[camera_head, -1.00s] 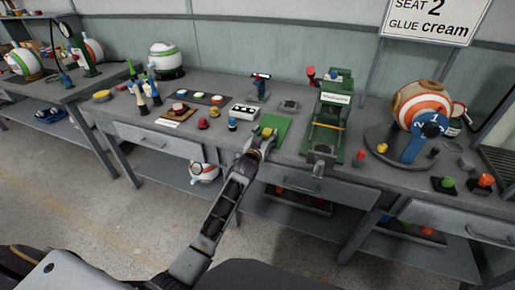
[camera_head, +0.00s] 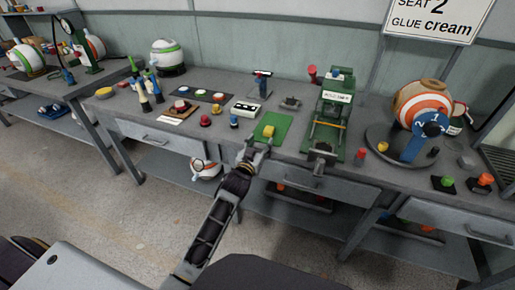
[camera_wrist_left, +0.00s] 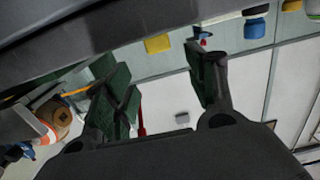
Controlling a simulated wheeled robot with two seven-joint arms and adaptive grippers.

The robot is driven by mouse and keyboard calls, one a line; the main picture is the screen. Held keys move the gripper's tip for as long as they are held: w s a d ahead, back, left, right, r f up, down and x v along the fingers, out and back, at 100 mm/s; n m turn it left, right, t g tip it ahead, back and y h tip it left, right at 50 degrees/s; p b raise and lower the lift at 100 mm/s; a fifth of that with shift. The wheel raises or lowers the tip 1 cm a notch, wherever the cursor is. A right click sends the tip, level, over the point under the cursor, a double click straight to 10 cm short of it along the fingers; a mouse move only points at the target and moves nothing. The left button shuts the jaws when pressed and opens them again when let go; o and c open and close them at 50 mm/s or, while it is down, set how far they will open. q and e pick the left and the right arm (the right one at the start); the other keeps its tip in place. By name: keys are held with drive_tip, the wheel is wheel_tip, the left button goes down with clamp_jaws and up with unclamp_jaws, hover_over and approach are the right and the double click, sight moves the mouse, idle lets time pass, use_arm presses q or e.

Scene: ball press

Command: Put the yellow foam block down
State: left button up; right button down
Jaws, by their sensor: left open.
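The yellow foam block (camera_head: 268,131) sits on the green mat (camera_head: 279,121) near the front edge of the bench. My left gripper (camera_head: 249,156) is just in front of the mat, at the bench's front edge, apart from the block. In the left wrist view my left gripper (camera_wrist_left: 170,85) has its two dark green fingers spread with nothing between them. A yellow piece that looks like the block (camera_wrist_left: 157,43) shows beyond them. My right gripper is not in view.
The green press (camera_head: 332,110) stands right of the mat. A white box (camera_head: 246,109) and a blue-capped piece (camera_head: 233,122) stand to its left. A striped ball (camera_head: 421,102) sits on a round stand at the right. Drawers lie below the bench edge.

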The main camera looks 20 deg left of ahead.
use_arm(q)
drive_tip(key=shift+s, duration=1.25)
drive_tip(key=s+f+g, duration=0.3)
drive_tip(key=s+f, duration=0.1)
drive_tip(key=f, duration=0.7)
drive_tip(key=s+f+m+g, duration=0.15)
drive_tip(key=s+f, duration=0.25)
drive_tip(key=f, duration=0.6)
drive_tip(key=s+f+g, duration=0.3)
drive_tip(key=s+f, duration=0.1)
drive_tip(key=f, duration=0.7)
drive_tip(key=s+a+f+g, duration=0.2)
drive_tip(key=s+f+g, duration=0.5)
drive_tip(key=s+f, duration=1.3)
drive_tip(key=s, duration=0.4)
drive_tip(key=shift+s+f+m, duration=0.2)
drive_tip(key=shift+s+m, duration=0.05)
drive_tip(key=shift+m, duration=0.1)
